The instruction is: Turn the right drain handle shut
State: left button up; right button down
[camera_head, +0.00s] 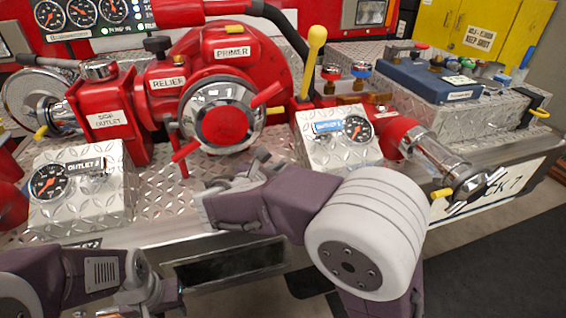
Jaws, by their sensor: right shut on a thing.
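My right gripper (262,163) is at the deck of the bumper, between the two outlet gauge blocks and just below the red pump. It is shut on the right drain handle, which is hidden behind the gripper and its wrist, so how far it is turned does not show. My left arm is low in the bottom left corner. The left gripper (158,288) shows only in part in front of the bumper, and its fingers cannot be made out.
The red pump (225,125) with its red-armed chrome cap stands behind my right gripper. Gauge blocks stand left (75,205) and right (338,150). A chrome outlet (458,178) juts out at right. A blue tray (430,80) lies on the tread-plate box. The floor at right is clear.

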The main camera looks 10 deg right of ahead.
jog(key=m+g+h+p, duration=0.1)
jog(key=m+g+p, duration=0.1)
jog(key=p, duration=0.3)
jog(key=m+g+h+p, duration=0.2)
jog(key=m+g+p, duration=0.1)
jog(key=p, duration=0.3)
jog(key=shift+r, duration=0.2)
jog(key=shift+f+m+g+h+p, duration=0.2)
jog(key=shift+m+g+h+p, duration=0.1)
jog(key=shift+m+g+p, duration=0.4)
jog(key=c, duration=1.5)
grip_release()
jog(key=p+v, duration=0.2)
jog(key=v, duration=0.6)
jog(key=shift+s+a, duration=0.1)
jog(key=shift+a, duration=0.2)
jog(key=shift+a+r, duration=0.1)
jog(key=shift+a, duration=0.15)
